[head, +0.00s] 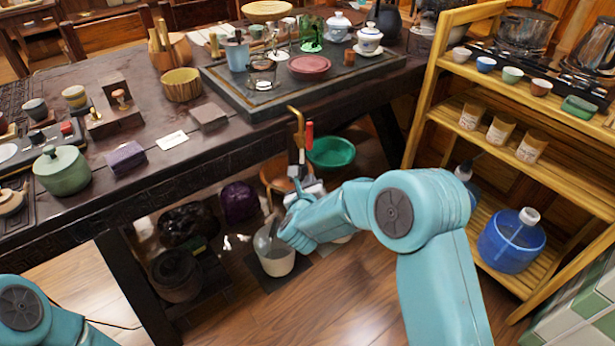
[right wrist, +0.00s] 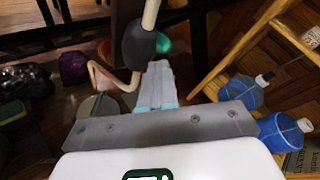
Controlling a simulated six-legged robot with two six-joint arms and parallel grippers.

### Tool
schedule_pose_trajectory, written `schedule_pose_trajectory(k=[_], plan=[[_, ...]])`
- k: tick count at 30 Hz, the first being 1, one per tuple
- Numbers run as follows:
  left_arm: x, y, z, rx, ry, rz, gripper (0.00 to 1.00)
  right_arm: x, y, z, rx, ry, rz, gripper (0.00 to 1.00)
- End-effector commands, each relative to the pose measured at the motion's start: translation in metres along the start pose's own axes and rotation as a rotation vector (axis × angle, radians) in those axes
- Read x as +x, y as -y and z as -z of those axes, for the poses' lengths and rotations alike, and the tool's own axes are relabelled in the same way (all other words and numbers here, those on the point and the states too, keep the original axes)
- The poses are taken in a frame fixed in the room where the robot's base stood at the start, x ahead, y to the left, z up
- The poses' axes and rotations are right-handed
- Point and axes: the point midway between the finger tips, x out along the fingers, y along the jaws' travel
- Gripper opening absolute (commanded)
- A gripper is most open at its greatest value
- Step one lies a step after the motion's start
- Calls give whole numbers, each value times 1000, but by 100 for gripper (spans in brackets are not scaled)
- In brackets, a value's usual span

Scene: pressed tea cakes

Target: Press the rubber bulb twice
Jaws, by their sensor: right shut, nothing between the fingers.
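A dark grey rubber bulb (right wrist: 138,45) sits on a cream tube in the right wrist view. The tube runs up from it, and a bent length curves away at lower left. In the head view I cannot pick the bulb out clearly among the upright parts near the table edge. My right gripper (right wrist: 157,72) is shut and empty, with its pale blue fingers together just to the right of and below the bulb. I cannot tell whether they touch it. In the head view my right gripper (head: 303,176) is below the table edge. My left gripper is out of view.
A green basin (head: 331,152) and a purple bundle (head: 238,201) lie under the dark table (head: 160,193). A wooden shelf (head: 425,95) holds a blue jug (head: 511,245) at right.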

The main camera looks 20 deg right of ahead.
Motion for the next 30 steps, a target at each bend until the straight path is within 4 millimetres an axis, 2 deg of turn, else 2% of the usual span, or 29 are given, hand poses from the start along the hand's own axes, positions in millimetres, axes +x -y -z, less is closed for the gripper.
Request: schedule_pose_trajectory(k=[9,23,30], plan=[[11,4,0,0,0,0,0,-12,8,9,0,3,1,0],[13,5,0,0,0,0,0,-16,11,11,0,1,0,0],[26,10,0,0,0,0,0,-29,20,24,0,1,-1,0]])
